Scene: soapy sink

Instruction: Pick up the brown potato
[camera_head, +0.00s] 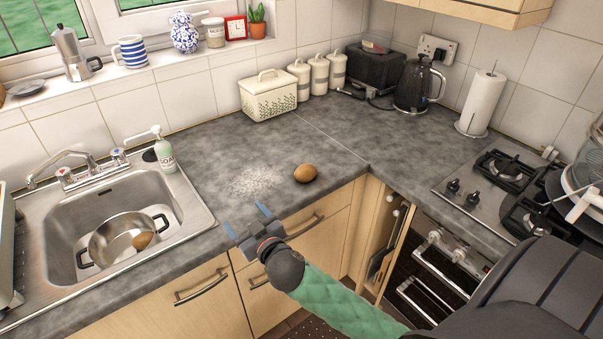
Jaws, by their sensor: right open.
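A brown potato (305,173) lies on the grey counter, near its front edge and close to the inner corner. A second brown, potato-like item (143,240) lies inside a metal pot (112,243) in the sink. My right gripper (247,220) is open and empty at the counter's front edge. It is to the left of and nearer than the potato on the counter, and apart from it. Its blue-tipped fingers point up and left in the picture. My left gripper does not show.
A whitish powdery patch (256,182) lies left of the counter potato. The sink (60,222) with tap and soap bottle (164,152) is at the left. A bread bin (268,96), canisters and kettle (417,86) stand at the back. A gas hob (480,195) is at the right.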

